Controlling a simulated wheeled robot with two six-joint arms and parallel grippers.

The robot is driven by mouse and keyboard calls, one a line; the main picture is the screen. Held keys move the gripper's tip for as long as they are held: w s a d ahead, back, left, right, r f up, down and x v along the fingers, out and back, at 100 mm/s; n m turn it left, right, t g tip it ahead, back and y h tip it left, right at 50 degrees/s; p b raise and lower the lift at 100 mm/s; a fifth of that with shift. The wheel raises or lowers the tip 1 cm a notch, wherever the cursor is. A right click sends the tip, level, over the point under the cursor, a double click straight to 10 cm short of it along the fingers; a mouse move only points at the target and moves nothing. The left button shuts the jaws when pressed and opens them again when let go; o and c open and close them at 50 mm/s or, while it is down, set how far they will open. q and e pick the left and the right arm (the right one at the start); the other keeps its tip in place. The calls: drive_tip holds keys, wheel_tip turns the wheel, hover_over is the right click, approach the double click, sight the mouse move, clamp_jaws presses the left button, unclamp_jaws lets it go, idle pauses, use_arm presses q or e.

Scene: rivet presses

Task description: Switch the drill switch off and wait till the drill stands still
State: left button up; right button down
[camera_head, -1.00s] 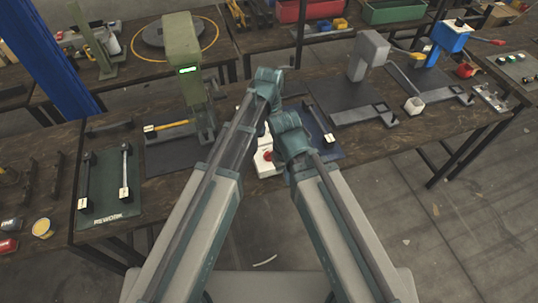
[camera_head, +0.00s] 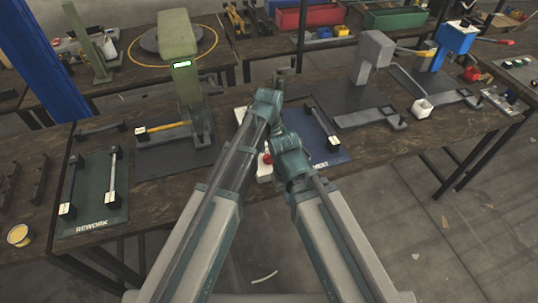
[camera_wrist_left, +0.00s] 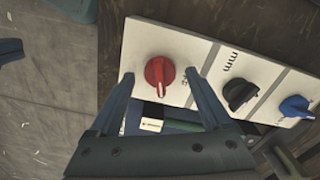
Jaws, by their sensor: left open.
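A white control panel (camera_wrist_left: 200,55) fills the upper right of the left wrist view. It carries a red knob (camera_wrist_left: 160,72) with a pale pointer mark toward the bottom of the picture, a black knob (camera_wrist_left: 239,94) and a blue knob (camera_wrist_left: 294,106). My left gripper (camera_wrist_left: 160,76) is open, its fingertips apart on either side of the red knob; contact cannot be told. In the head view the panel (camera_head: 264,177) is mostly behind my arms. A green column machine (camera_head: 180,55) with a lit display stands left; whether it is the drill is unclear. My right gripper is hidden.
A green REWORK mat (camera_head: 92,215) with two dark bars lies at the left. A blue mat (camera_head: 335,156) lies right of my arms. A grey press (camera_head: 374,50) and a blue press (camera_head: 455,38) stand further right.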

use_arm(q)
drive_tip(key=shift+c, duration=0.3)
clamp_jaws()
drive_tip(key=n, duration=1.3)
drive_tip(key=shift+n, duration=0.4)
idle(0.4)
